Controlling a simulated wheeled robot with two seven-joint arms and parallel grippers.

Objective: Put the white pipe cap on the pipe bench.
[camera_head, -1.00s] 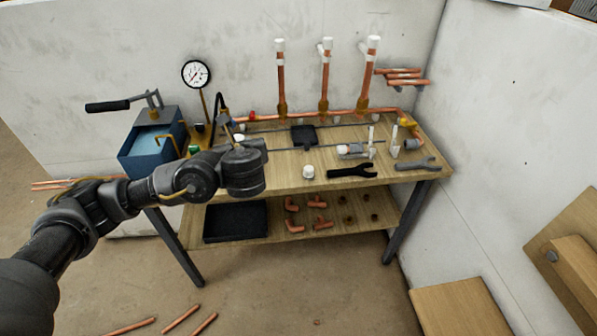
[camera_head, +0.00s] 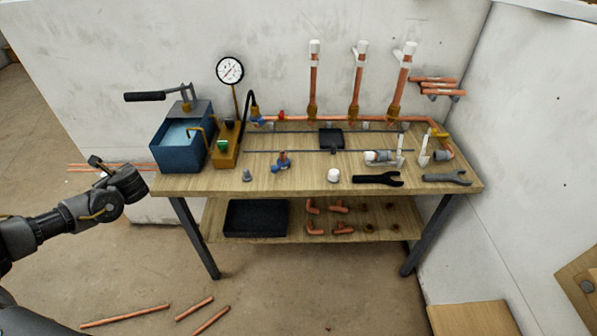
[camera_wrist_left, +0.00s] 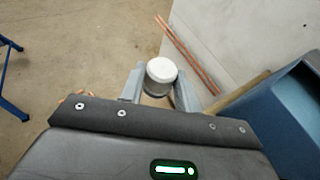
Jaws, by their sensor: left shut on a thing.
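A white round cap (camera_wrist_left: 161,71) sits between the two grey fingers of my left gripper (camera_wrist_left: 160,85) in the left wrist view. The fingers are shut on it, and its flat white top faces the camera. In the head view my left gripper (camera_head: 98,164) is left of the pipe bench (camera_head: 215,182), out past its left end; the held cap is hard to make out there. Another white cap (camera_head: 333,175) stands on the bench's front edge. My right gripper is not in view.
A blue tank (camera_head: 178,155) with a lever pump stands at the bench's left end. A pressure gauge (camera_head: 230,70), upright copper pipes (camera_head: 313,85), a black wrench (camera_head: 378,179) and a grey wrench (camera_head: 447,178) are on or above it. Copper pipes (camera_head: 125,315) lie on the floor.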

